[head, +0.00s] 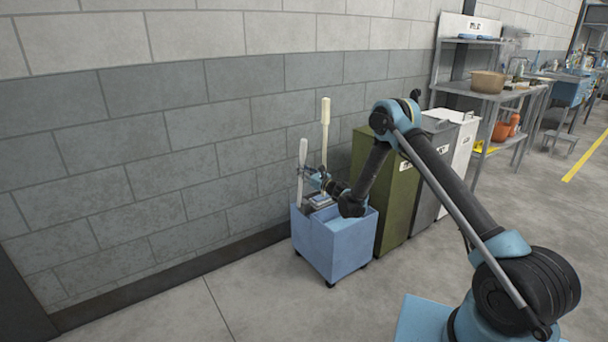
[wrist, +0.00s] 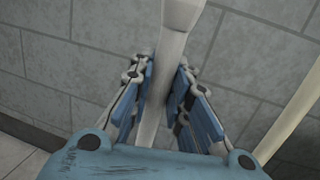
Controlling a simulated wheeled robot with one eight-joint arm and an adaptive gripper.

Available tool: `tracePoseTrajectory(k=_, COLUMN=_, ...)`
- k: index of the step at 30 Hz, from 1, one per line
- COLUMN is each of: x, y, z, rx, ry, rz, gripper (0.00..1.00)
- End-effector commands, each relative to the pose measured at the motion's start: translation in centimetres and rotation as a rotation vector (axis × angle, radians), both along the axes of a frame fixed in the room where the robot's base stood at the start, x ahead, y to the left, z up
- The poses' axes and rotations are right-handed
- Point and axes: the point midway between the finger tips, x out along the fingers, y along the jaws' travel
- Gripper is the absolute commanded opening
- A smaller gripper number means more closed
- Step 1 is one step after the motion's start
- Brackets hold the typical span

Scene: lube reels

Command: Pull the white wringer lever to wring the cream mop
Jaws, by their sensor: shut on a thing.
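The white wringer lever (head: 302,158) stands nearly upright at the left side of the blue mop bucket (head: 335,248). My gripper (head: 306,175) is shut on the lever, partway up it. In the wrist view, the lever (wrist: 177,38) passes between the two blue-padded fingers of my gripper (wrist: 163,70). The cream mop (head: 325,125) stands upright in the bucket, its handle rising to the right of the lever. Its handle also shows at the right edge of the wrist view (wrist: 293,118). The mop head is hidden inside the bucket.
The bucket stands on casters near the grey block wall (head: 150,130). An olive green bin (head: 395,205), a grey bin and a white bin stand close on its right. A metal workbench (head: 500,95) is farther back. The floor left and in front is clear.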

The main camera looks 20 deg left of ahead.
Motion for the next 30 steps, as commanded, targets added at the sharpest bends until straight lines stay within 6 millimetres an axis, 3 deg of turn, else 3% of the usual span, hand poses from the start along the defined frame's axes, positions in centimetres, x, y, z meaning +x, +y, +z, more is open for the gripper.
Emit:
tracePoseTrajectory(k=3, x=0.87, y=0.59, z=0.14, rx=-0.037, ry=0.019, rz=-0.006, gripper=0.0)
tracePoseTrajectory(k=13, x=1.16, y=0.96, z=0.17, rx=-0.056, ry=0.033, rz=-0.008, gripper=0.0)
tracePoseTrajectory(k=14, x=1.16, y=0.96, z=0.17, rx=-0.056, ry=0.033, rz=-0.008, gripper=0.21)
tracePoseTrajectory(k=16, x=1.12, y=0.98, z=0.17, rx=-0.056, ry=0.033, rz=-0.007, gripper=0.37)
tracePoseTrajectory(k=17, x=1.09, y=0.99, z=0.17, rx=-0.056, ry=0.033, rz=-0.007, gripper=0.4)
tracePoseTrajectory(k=30, x=0.7, y=0.5, z=0.13, rx=-0.056, ry=0.032, rz=-0.003, gripper=0.4)
